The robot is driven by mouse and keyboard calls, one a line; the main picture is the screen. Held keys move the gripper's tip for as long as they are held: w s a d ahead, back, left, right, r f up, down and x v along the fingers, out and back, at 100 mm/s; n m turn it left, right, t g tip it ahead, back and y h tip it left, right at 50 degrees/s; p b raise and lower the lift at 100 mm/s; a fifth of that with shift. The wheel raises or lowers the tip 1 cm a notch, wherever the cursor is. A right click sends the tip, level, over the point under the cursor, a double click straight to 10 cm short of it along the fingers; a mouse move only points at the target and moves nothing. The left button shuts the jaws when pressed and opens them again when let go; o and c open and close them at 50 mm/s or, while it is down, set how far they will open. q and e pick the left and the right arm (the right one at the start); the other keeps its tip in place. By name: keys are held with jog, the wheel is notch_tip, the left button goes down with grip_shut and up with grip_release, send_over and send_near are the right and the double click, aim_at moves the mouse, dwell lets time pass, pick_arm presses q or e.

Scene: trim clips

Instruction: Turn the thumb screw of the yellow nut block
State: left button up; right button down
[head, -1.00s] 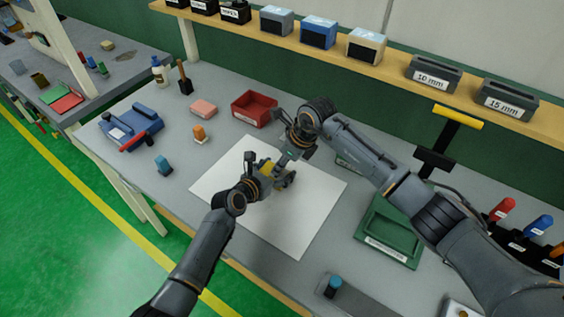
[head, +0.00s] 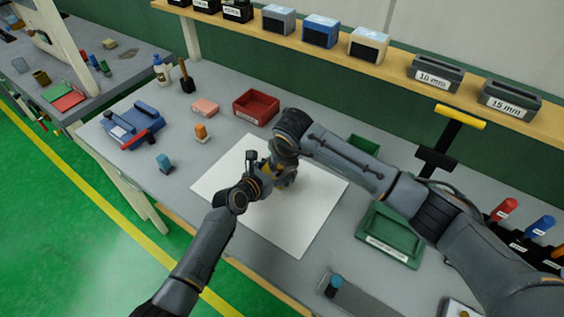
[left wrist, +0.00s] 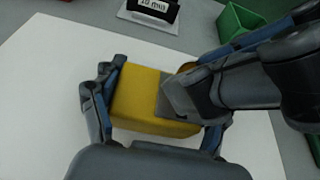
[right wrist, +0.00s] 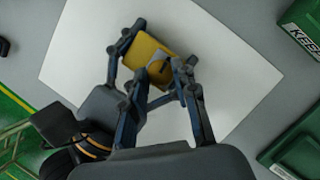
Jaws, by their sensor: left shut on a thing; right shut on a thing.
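The yellow nut block (left wrist: 138,92) is held above a white sheet (head: 302,225) between the two fingers of my left gripper (left wrist: 160,103). It also shows in the right wrist view (right wrist: 145,50). My right gripper (right wrist: 162,78) reaches in from the right against the block's side face. Its jaws are shut around a small brass-coloured round part, which looks like the thumb screw (right wrist: 158,71). Finger pads hide most of the screw, so its angle cannot be told. In the head view my right wrist covers most of the block.
A red bin (head: 256,107) stands behind the sheet. A green tray (head: 390,236) lies at the right. A blue fixture with a red handle (head: 133,129), a blue piece (head: 165,163) and an orange piece (head: 201,132) stand at the left. A shelf (head: 400,62) runs along the back.

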jog(key=shift+m+h, duration=0.3)
jog(key=shift+m, duration=0.4)
jog(key=c, duration=1)
grip_release()
jog(key=v, duration=1.2)
pick_arm(q)
jog(key=o, duration=1.4)
jog(key=shift+c, duration=0.2)
